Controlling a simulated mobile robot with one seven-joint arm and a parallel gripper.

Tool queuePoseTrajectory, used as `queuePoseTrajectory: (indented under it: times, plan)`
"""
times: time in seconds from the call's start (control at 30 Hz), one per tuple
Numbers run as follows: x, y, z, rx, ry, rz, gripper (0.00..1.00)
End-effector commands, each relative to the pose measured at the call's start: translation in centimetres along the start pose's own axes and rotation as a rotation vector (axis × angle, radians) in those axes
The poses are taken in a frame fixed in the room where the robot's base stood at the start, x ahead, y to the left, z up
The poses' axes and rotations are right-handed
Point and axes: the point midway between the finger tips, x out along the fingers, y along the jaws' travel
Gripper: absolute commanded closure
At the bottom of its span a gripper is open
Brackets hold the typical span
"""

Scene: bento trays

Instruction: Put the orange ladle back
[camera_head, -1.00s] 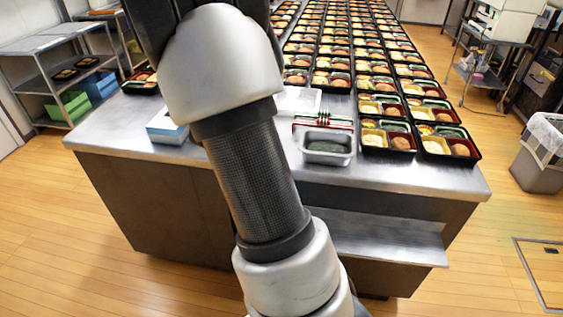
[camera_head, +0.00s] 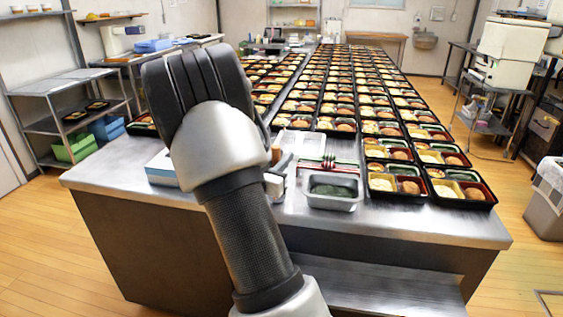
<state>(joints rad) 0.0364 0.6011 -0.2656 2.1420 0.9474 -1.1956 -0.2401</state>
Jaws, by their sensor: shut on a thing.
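My arm rises in front of the head camera and covers the left middle of the view. A pale and dark piece (camera_head: 276,180), which looks like part of my gripper, shows just right of the arm, low over the counter. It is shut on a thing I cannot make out. The fingertips are hidden. I cannot pick out the orange ladle. A metal pan (camera_head: 331,203) with dark green food stands at the counter's front edge, right of the gripper. Thin red and green utensils (camera_head: 328,163) lie just behind the pan.
The steel counter (camera_head: 440,226) carries long rows of filled bento trays (camera_head: 462,198) to the right and back. A blue-and-white box (camera_head: 160,168) is left of my arm. A shelf rack (camera_head: 45,92) stands at left, a bin (camera_head: 547,200) at right.

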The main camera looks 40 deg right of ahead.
Motion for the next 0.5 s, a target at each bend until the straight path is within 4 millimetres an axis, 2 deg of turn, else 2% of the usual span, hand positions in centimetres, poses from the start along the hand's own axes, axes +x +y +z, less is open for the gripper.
queuePoseTrajectory:
  times: [0.37,0.4,0.5]
  plan:
    - [0.0,-0.04,0.57,0.001,0.002,0.0,1.0]
    - [0.0,-0.03,0.42,0.001,0.001,0.0,0.78]
    - [0.0,-0.03,0.41,0.001,0.001,0.0,0.64]
